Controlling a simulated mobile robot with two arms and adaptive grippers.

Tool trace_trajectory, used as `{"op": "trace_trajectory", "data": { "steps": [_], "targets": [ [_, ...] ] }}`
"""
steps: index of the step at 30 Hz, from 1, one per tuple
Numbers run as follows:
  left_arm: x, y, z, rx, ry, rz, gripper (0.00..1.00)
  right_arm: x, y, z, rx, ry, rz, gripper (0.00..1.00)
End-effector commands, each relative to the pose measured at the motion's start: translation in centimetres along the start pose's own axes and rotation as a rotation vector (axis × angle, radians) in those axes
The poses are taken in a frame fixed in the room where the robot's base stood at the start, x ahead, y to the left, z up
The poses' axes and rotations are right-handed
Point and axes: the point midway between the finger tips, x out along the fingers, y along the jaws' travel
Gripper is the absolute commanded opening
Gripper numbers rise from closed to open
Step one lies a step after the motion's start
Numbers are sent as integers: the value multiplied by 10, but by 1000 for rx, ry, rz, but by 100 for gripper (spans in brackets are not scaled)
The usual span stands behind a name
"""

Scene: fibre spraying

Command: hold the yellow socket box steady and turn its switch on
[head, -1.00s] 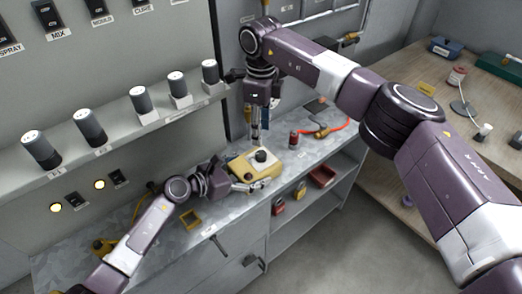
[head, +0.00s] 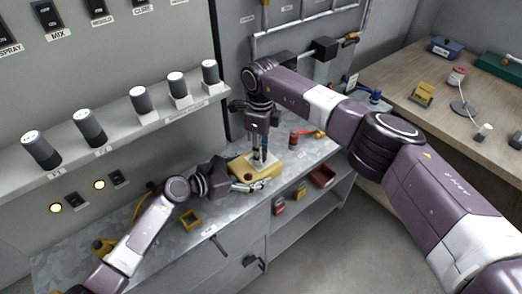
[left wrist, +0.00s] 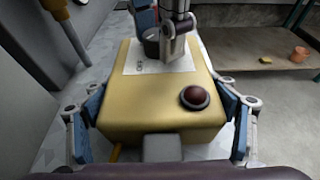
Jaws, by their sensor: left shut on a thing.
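The yellow socket box (head: 268,173) sits on the grey bench; it fills the middle of the left wrist view (left wrist: 150,105). My left gripper (head: 246,186) is shut on it, with one blue-padded finger against each side in the left wrist view. The box top carries a dark red round button or lamp (left wrist: 194,97) and a pale plate with a dark round switch knob (left wrist: 152,42). My right gripper (head: 263,155) points down over the box, its fingertips at the knob. The knob is partly hidden, and I cannot tell whether the fingers grip it.
A small red can (head: 293,141) and orange cable lie on the bench behind the box. A shelf with several grey cylinders (head: 143,101) runs along the wall. A red bin (head: 322,176) is on the shelf below.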

Motion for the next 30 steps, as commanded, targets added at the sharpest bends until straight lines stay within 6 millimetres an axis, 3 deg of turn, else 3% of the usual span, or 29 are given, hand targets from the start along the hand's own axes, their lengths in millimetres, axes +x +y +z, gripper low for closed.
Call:
{"op": "trace_trajectory", "data": {
  "steps": [1, 7, 19, 30],
  "targets": [
    [0, 0, 0, 2, 1, 1, 35, 0, 0, 0, 0, 0, 0, 23],
    [0, 0, 0, 2, 1, 1, 35, 0, 0, 0, 0, 0, 0, 1],
    [0, 0, 0, 2, 1, 1, 35, -1, 0, 0, 73, 1, -1, 0],
    [0, 0, -1, 1, 1, 1, 35, -2, -1, 0, 365, -1, -2, 0]
  ]
}}
